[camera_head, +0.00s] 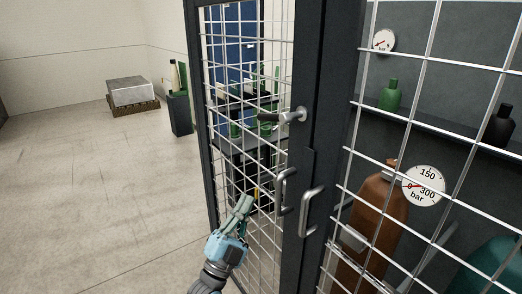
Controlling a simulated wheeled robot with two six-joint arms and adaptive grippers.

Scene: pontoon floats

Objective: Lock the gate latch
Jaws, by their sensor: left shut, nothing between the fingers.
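The gate (203,120) is a dark-framed mesh panel in the middle of the head view. Its free edge meets the dark post (328,90) of the cage. The latch (290,116) is a grey lever on a round boss near the top of the join, pointing left. Two metal pull handles sit below it, one on the gate side (284,190) and one on the post side (309,212). My left gripper (244,203) is shut and empty, in front of the mesh, below and left of the latch and apart from it. My right gripper is out of view.
Behind the mesh on the right are a brown cylinder (367,215), a large gauge (424,186), a small gauge (384,41) and a green bottle (389,95). A dark bin (180,113) and a grey block on a pallet (131,92) stand at the back left. The left floor is clear.

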